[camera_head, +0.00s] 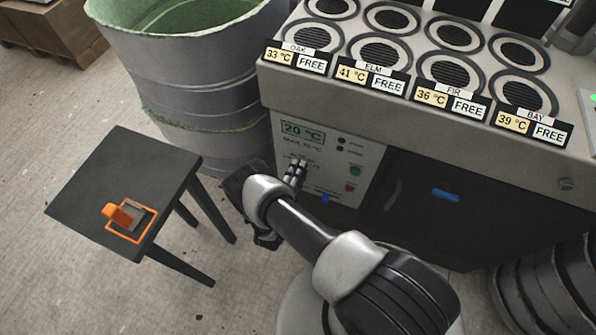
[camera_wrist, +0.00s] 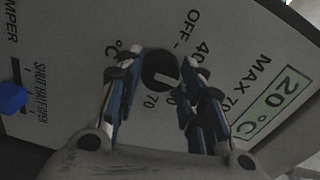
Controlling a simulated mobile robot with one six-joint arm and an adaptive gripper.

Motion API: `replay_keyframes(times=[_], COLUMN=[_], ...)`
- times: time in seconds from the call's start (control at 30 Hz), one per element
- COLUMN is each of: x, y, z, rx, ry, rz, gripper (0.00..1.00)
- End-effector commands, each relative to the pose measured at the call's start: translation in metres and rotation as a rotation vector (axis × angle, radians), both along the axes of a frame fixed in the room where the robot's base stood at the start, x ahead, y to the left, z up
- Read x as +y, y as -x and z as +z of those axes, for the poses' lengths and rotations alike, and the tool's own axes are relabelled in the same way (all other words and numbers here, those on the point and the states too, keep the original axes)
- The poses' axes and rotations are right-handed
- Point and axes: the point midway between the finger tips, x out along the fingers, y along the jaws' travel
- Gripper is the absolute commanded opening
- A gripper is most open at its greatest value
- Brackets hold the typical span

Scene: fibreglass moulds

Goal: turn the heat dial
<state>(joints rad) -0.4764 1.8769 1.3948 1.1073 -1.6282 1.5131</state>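The heat dial (camera_wrist: 160,68) is a dark round knob on the pale control panel (camera_wrist: 60,40). Around it are the marks OFF, 40 and 70, partly covered by my fingers. My gripper (camera_wrist: 162,82) is open, with one blue-padded finger on each side of the dial. I cannot tell whether either finger touches it. In the head view my gripper (camera_head: 296,176) is in front of the panel and hides the dial. The green display (camera_head: 303,132) reads 20 °C with MAX 70 °C below; the display also shows in the wrist view (camera_wrist: 272,103).
A blue damper slider (camera_wrist: 12,98) is on the panel. A green button (camera_head: 355,171) and a red button (camera_head: 350,187) are right of my gripper. A dark stool (camera_head: 120,165) holds an orange-framed item (camera_head: 130,218). A large grey bin (camera_head: 190,75) stands behind left.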

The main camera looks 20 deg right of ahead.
Motion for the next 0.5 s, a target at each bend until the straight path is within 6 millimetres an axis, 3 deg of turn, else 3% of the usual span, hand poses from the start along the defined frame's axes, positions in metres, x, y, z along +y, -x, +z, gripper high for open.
replay_keyframes(times=[0.23, 0.5], x=[-0.0001, -0.0001], y=[0.0, -0.0001], z=[0.0001, 0.0004], rx=[0.001, 0.0], ry=[0.001, 0.001], rz=[0.0, -0.001], gripper=[0.54, 0.55])
